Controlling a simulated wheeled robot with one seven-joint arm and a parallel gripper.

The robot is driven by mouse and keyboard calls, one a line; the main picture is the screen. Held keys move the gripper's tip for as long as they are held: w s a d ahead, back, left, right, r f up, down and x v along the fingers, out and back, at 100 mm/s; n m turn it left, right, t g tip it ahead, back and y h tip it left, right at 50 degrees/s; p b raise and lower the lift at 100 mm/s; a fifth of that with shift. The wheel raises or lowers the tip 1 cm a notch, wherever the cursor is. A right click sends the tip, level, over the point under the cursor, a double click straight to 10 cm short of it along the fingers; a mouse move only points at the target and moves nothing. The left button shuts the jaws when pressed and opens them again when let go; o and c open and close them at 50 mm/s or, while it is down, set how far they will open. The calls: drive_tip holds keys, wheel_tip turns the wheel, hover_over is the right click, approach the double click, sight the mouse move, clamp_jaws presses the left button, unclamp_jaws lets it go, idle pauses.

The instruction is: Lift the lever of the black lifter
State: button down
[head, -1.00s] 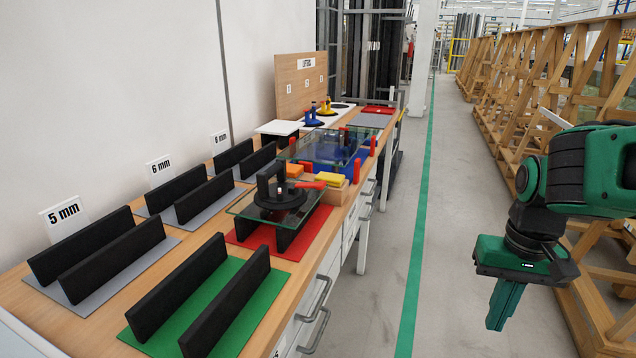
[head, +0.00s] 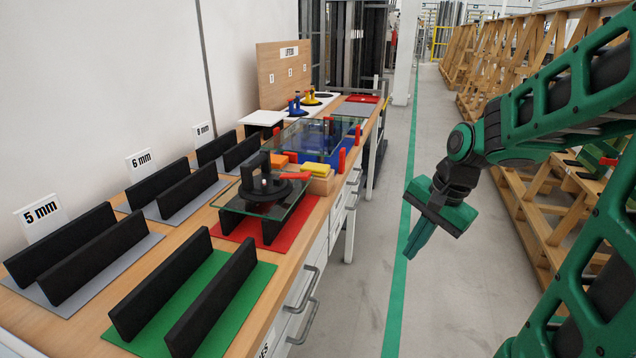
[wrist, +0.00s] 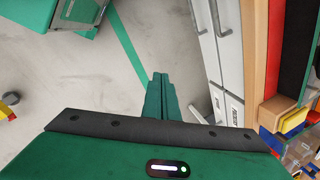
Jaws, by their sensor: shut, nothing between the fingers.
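The black lifter (head: 266,190) sits on a glass pane (head: 238,207) over the red mat (head: 305,217) on the workbench. It has a round black base, an upright black handle and a red lever (head: 294,176) that sticks out to the right. My gripper (head: 413,252) is over the aisle floor to the right of the bench, well apart from the lifter, with its green fingers shut and empty, pointing down. In the wrist view the shut fingers (wrist: 159,84) show above the floor; the lifter is not clearly visible there.
A wooden block with yellow pads (head: 319,180) stands just behind the lifter. Black racks (head: 210,290) on a green mat stand in front. Drawer handles (head: 308,305) jut from the bench side. Wooden frames (head: 530,200) stand right. The aisle between is clear.

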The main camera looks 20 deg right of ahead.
sight(295, 176)
drive_tip(key=w+a+r+m+t+y, duration=0.2)
drive_tip(key=w+a+r+m+y, duration=0.1)
drive_tip(key=w+m, duration=0.3)
drive_tip(key=w+a+r+m+t+y, duration=0.2)
drive_tip(key=w+a+r+m+y, duration=0.1)
drive_tip(key=w, duration=0.8)
drive_tip(key=r+m+y, duration=0.1)
drive_tip(key=m+y, duration=0.1)
drive_tip(key=m, duration=0.1)
drive_tip(key=shift+a+r+t, duration=0.15)
drive_tip(key=shift+r+t, duration=0.2)
drive_tip(key=shift+t, duration=0.05)
drive_tip(key=shift+a, duration=0.1)
drive_tip(key=w+a+f, duration=0.1)
drive_tip(key=w+a, duration=0.4)
drive_tip(key=a, duration=0.2)
drive_tip(key=shift+w+a, duration=0.2)
drive_tip(key=shift+w, duration=0.1)
drive_tip(key=shift+d+r, duration=0.15)
